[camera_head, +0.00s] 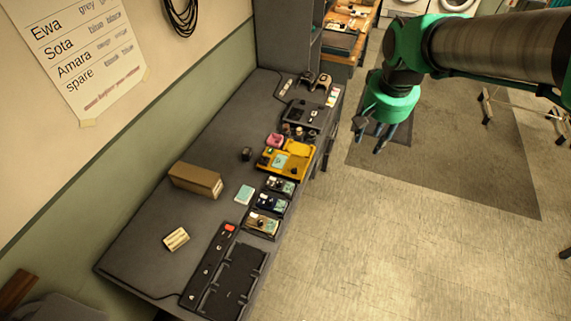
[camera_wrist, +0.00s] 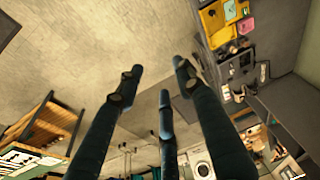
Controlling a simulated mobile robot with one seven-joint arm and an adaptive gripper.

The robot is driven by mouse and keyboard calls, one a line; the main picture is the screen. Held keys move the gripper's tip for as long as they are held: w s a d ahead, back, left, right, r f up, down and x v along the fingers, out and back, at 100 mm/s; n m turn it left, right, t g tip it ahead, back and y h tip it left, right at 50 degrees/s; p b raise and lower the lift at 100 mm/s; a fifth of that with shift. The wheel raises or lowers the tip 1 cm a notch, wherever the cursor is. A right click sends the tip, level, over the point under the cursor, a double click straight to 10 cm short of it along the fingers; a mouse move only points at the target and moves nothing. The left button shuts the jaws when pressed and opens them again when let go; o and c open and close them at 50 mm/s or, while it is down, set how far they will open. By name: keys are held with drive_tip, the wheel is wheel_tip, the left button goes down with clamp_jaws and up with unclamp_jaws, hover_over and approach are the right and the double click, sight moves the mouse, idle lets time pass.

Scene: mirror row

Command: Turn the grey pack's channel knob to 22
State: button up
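Several small packs with knobs stand in a row at the desk's right edge in the head view. The upper one (camera_head: 281,186) looks grey, the middle one (camera_head: 269,203) dark blue and the lower one (camera_head: 262,223) tan. I take the upper one as the grey pack, but am not certain. Its knob and any channel number are too small to read. My gripper (camera_head: 370,139) hangs over the floor to the right of the desk, well away from the packs. In the wrist view my gripper (camera_wrist: 158,82) has its fingers spread and empty.
The desk (camera_head: 150,240) also holds a yellow case (camera_head: 299,151), a brown box (camera_head: 196,180), a light blue card (camera_head: 244,194), a beige block (camera_head: 176,239) and a black charger tray (camera_head: 235,281). A wall with a name list (camera_head: 85,50) runs behind. The floor at right is open.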

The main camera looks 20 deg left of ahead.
drive_tip(key=w+a+f+n+g, duration=0.1)
drive_tip(key=w+a+f, duration=0.2)
drive_tip(key=a+f, duration=0.3)
drive_tip(key=w+a+f, duration=0.2)
drive_tip(key=a+f, duration=0.3)
drive_tip(key=a, duration=0.4)
drive_tip(key=n+g+h, duration=0.1)
hover_over(278, 184)
wheel_tip(278, 184, down, 14)
drive_tip(key=f, duration=0.1)
drive_tip(key=shift+s+a+r+p, duration=0.15)
drive_tip(key=shift+a+r+p, duration=0.15)
drive_tip(key=shift+a+p, duration=0.15)
drive_tip(key=f, duration=0.4)
drive_tip(key=f+b, duration=0.1)
drive_tip(key=f, duration=0.4)
drive_tip(key=d+f, duration=0.1)
drive_tip(key=f, duration=0.3)
drive_tip(key=shift+f+b, duration=0.3)
drive_tip(key=shift+f, duration=0.1)
drive_tip(key=shift+c, duration=0.5)
clamp_jaws()
